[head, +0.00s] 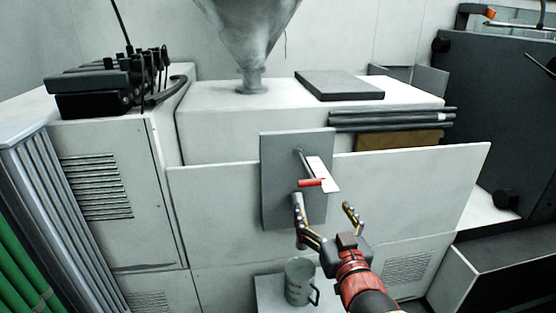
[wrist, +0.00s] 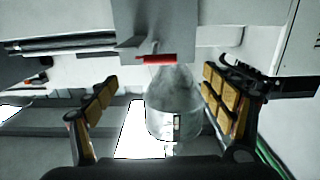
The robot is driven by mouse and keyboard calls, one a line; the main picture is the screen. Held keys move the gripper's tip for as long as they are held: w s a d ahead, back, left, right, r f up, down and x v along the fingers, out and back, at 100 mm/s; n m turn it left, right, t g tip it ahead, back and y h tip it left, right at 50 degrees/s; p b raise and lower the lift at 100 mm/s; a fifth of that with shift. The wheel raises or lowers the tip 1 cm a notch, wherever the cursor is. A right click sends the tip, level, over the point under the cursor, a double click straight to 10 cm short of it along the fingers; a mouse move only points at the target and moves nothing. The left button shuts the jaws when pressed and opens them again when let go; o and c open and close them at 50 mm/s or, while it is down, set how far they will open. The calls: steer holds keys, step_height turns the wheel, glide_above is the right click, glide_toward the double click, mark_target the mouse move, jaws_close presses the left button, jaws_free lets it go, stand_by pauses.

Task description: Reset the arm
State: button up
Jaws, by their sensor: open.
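My gripper (head: 325,210) is open and empty in the head view, in front of the lower right part of a grey plate (head: 280,190) on the machine's front. The plate carries a thin metal arm (head: 303,160) with a red handle (head: 311,182); a white label-like piece (head: 323,175) with a red mark is beside it. In the wrist view the two padded fingers of my gripper (wrist: 160,100) stand wide apart. The red handle (wrist: 157,59) shows beyond them, apart from both fingers. That view looks upside down.
A grey mug (head: 299,282) stands on a small ledge below my gripper. A dark cabinet (head: 510,110) stands at right, green pipes (head: 20,250) at left.

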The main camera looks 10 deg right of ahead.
steer(key=s+d+f+g, duration=0.1)
steer(key=s+f+g, duration=0.6)
steer(key=f, duration=0.6)
steer(key=s+a+r+g, duration=0.1)
steer(key=s+r+g, duration=0.1)
steer(key=s, duration=0.6)
steer(key=s+a+r+g, duration=0.1)
steer(key=s+r+g, duration=0.1)
steer(key=s, duration=0.6)
steer(key=shift+g, duration=0.6)
steer(key=shift+s+a+r, duration=0.1)
